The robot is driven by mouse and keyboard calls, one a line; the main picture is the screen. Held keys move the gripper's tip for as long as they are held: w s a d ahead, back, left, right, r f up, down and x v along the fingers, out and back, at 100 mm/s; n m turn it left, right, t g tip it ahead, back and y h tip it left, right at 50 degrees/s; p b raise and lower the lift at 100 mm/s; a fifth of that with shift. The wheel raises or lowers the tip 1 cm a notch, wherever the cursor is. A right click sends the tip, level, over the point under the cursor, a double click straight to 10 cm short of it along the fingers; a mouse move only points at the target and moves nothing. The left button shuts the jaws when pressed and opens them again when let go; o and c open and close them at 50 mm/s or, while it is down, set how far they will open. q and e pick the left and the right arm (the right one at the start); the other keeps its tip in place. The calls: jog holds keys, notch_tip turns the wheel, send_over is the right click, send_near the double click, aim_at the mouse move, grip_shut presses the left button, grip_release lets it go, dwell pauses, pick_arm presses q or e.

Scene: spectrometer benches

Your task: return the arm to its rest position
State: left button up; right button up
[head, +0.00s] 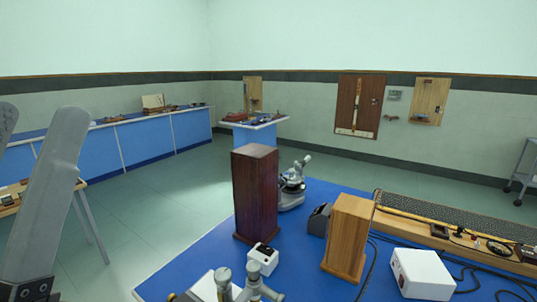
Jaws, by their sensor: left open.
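My left gripper (41,116) is at the left edge of the head view, close to the camera, with its grey fingers pointing up. The fingers are apart and nothing shows between them. It is left of the blue-topped bench (205,262) and appears clear of it. The rest of the left arm is out of the picture. My right gripper does not show.
On the blue bench stand a dark wooden block (255,195), a lighter wooden block (348,238), a microscope (292,185), a small white box (263,260) and a larger white box (421,273). Cables lie at the right. Open floor (160,205) lies behind.

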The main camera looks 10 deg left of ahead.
pick_arm(q)
notch_tip(320, 180, up, 36)
jog(key=w+n+g+h+p, duration=0.1)
jog(key=w+p, duration=0.1)
jog(key=p, duration=3.6)
jog(key=shift+d+r, duration=0.2)
jog(key=shift+d, duration=0.05)
